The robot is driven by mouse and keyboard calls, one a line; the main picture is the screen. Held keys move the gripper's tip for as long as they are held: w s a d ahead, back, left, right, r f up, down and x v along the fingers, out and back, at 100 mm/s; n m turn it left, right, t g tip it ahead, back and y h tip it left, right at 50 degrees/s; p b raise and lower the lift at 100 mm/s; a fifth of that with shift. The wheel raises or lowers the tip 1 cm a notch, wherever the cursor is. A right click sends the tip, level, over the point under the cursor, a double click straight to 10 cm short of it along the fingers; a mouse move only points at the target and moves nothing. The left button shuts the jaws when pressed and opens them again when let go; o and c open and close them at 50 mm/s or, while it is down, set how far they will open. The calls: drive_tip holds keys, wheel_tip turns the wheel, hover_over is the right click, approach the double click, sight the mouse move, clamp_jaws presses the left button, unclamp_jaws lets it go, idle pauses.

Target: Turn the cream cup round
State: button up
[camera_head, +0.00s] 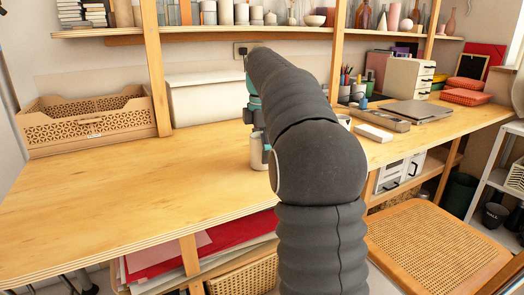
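A cream cup (257,157) stands upright on the wooden desktop, just left of my dark arm, which hides its right side. My gripper (257,128) is at the far end of the arm, pointing down over the cup. The arm covers most of it; only some dark and teal parts show. I cannot tell whether its fingers touch the cup or how far apart they are. Any handle on the cup is hidden or too small to make out.
A wooden crate (90,124) stands at the back left, and a pale box (205,100) is against the wall. A tray (381,120), a white block (373,133) and a grey laptop-like slab (418,110) lie right of my arm. The desktop's left front (130,200) is clear.

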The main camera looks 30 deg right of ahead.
wheel_tip(320, 180, up, 7)
drive_tip(key=s+a+f+m+t, duration=0.1)
drive_tip(key=s+a+m, duration=0.1)
drive_tip(key=s+a, duration=0.1)
drive_tip(key=s+a+f+m+t, duration=0.1)
drive_tip(key=s+a+m, duration=0.2)
drive_tip(key=s, duration=0.3)
drive_tip(key=s+a+f+m+t, duration=0.1)
drive_tip(key=s+a+f+m, duration=0.1)
drive_tip(key=s+a, duration=0.3)
drive_tip(key=shift+a+m, duration=0.15)
drive_tip(key=shift+m, duration=0.45)
drive_tip(key=s+a+f+m+t, duration=0.1)
drive_tip(key=s+a+f+m, duration=0.1)
drive_tip(key=s+f, duration=0.5)
drive_tip(key=s+a+f+m+t, duration=0.1)
drive_tip(key=s+a+f+m, duration=0.2)
drive_tip(key=s+f+m, duration=0.2)
wheel_tip(320, 180, down, 3)
drive_tip(key=shift+s+f+t, duration=0.2)
drive_tip(key=shift+s+t, duration=0.1)
drive_tip(key=shift+s, duration=0.85)
